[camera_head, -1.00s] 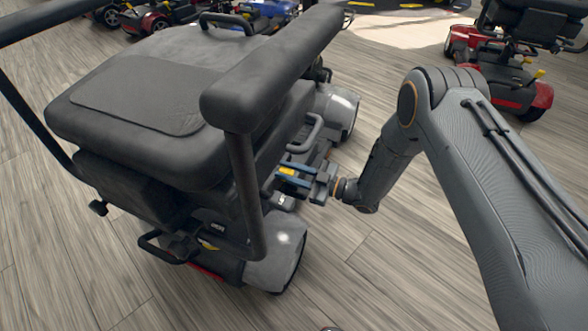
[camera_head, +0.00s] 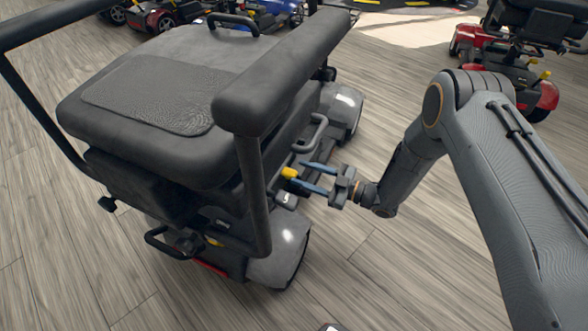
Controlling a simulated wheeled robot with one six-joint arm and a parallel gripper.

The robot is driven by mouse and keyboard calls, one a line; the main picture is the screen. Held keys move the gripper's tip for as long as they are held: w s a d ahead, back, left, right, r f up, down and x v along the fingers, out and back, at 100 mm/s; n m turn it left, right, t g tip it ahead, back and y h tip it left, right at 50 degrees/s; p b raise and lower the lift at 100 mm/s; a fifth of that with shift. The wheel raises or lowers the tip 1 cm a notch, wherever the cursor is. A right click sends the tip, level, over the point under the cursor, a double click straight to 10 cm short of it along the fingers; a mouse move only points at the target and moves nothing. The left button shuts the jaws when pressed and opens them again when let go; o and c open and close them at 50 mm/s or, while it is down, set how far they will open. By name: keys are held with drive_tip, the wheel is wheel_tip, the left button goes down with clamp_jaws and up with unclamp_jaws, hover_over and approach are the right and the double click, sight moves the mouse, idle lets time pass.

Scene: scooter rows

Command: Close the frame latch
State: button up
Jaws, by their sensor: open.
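A grey and black scooter (camera_head: 280,238) with a folded-down dark seat (camera_head: 150,95) stands at the left and centre. A small yellow piece (camera_head: 289,172), which looks like the frame latch handle, shows low on its side under the seat's armrest. My gripper (camera_head: 298,173) has two blue fingers, spread apart and pointing left. Its fingertips are close to the yellow piece, with nothing visibly clamped between them. I cannot tell whether a finger touches it. The rest of the latch is hidden by the seat and scooter body.
The padded armrest (camera_head: 285,75) and its post (camera_head: 252,190) stand beside and above the latch area. A grab handle (camera_head: 312,133) is just above my gripper. A red scooter (camera_head: 540,95) is at the back right. Open wooden floor (camera_head: 400,270) lies to the right.

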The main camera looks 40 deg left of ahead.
drive_tip(key=shift+w+d+p, duration=0.15)
drive_tip(key=shift+d, duration=0.65)
drive_tip(key=shift+w+d+p, duration=0.1)
drive_tip(key=shift+d+p, duration=0.05)
drive_tip(key=shift+d, duration=0.65)
